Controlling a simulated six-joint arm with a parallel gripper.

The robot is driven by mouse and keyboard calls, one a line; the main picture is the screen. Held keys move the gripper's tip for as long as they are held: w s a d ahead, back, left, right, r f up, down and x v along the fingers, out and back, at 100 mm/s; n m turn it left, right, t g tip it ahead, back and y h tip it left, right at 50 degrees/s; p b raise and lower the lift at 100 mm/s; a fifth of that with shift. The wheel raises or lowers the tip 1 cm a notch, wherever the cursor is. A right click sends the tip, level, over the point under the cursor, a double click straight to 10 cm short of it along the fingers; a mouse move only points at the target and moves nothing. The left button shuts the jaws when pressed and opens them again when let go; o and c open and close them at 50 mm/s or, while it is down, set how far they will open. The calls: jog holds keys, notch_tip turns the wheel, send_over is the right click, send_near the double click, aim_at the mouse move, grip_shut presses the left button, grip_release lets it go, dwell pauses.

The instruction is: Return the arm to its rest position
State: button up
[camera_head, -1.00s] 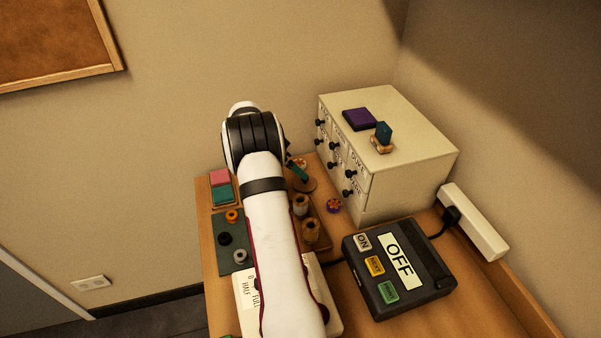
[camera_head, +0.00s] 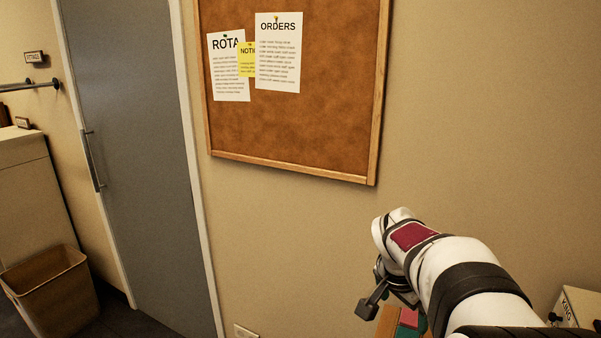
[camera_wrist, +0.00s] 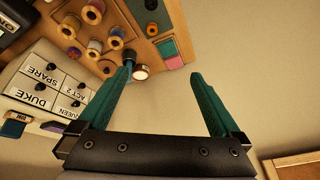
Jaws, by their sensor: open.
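My gripper (camera_wrist: 162,72) shows in the wrist view with its two teal fingers spread wide and nothing between them. It is empty and apart from the table (camera_wrist: 183,12). In the head view my white arm reaches in from the lower right, bent at the wrist in front of the bare wall; the fingertips cannot be made out clearly there. The wrist view shows the cabinet with labelled drawers (camera_wrist: 62,88) at left and several spools (camera_wrist: 95,47) at the top, beyond the left finger.
The cabinet's corner (camera_head: 577,308) shows at the lower right of the head view. A cork board (camera_head: 335,110) with papers hangs on the wall. A grey door (camera_head: 135,150) and a bin (camera_head: 50,290) are at left.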

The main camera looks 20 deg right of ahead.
jog(key=s+a+r+n+t+y, duration=0.15)
jog(key=s+a+n, duration=0.25)
jog(key=a, duration=0.5)
jog(key=s+a+r+n+t+y, duration=0.1)
jog(key=s+a+n+t+y, duration=0.15)
jog(key=s+a, duration=0.45)
jog(key=s+a+r+n+t+y, duration=0.15)
jog(key=a+n, duration=0.35)
jog(key=a, duration=0.6)
jog(key=s+f+m+g, duration=0.2)
jog(key=s+f+g, duration=0.6)
jog(key=s, duration=0.2)
jog(key=shift+s+d, duration=0.25)
jog(key=shift+d, duration=0.05)
